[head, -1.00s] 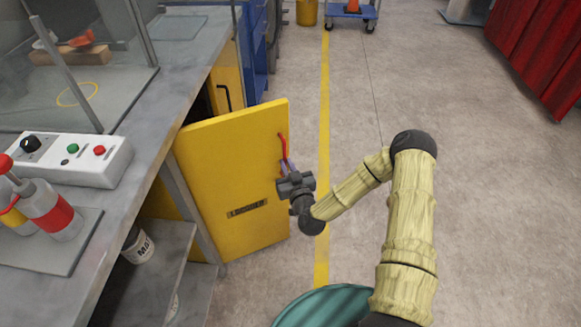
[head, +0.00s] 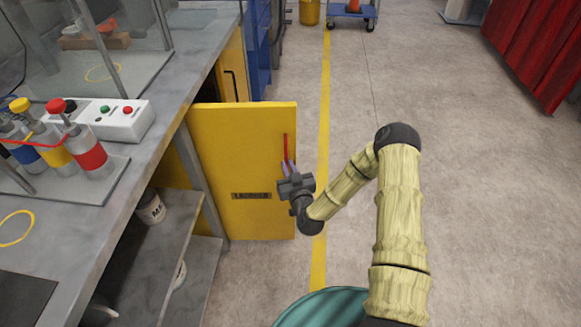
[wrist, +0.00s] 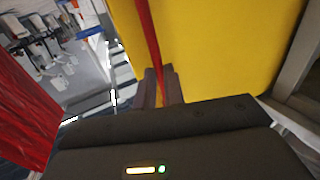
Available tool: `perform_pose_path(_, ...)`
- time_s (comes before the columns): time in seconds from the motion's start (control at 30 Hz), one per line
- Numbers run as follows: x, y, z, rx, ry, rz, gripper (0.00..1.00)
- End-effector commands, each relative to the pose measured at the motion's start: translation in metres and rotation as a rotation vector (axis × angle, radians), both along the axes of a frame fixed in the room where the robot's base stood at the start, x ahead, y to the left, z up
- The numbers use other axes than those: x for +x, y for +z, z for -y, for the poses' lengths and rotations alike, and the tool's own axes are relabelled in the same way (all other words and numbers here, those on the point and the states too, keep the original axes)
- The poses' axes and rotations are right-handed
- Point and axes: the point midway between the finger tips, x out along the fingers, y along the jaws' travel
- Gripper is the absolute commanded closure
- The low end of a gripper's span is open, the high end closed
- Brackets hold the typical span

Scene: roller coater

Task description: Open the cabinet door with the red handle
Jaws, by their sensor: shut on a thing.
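The yellow cabinet door (head: 235,150) stands swung out from the bench, jutting into the aisle with its outer face toward me. Its red handle (head: 286,148) is a thin upright bar near the door's free right edge. My gripper (head: 288,168) is at the lower part of the handle, with its fingers shut on it. In the wrist view the red handle (wrist: 148,35) runs down between the two fingers (wrist: 163,86), and the yellow door (wrist: 220,45) fills the area behind. The inside of the cabinet behind the door is hidden.
The workbench (head: 150,165) runs along the left, with a button box (head: 122,120) and several capped bottles (head: 88,155) on top. Open shelves (head: 150,250) lie below it. Another yellow door with a black handle (head: 232,85) is farther back. The floor (head: 460,180) to the right is clear.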

Motion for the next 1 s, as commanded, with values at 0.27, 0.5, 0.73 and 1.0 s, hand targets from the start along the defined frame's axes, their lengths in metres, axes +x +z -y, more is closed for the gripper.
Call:
perform_pose_path(0.27,-0.0035,0.0026,-0.0182,0.013,0.043,-0.002,1.0)
perform_pose_path(0.5,-0.0033,0.0023,-0.0173,0.013,0.041,-0.002,1.0)
perform_pose_path(0.73,-0.0029,0.0028,-0.0173,0.013,0.04,0.0,0.67)
perform_pose_path(1.0,-0.0024,0.0031,-0.0169,0.012,0.039,0.002,0.67)
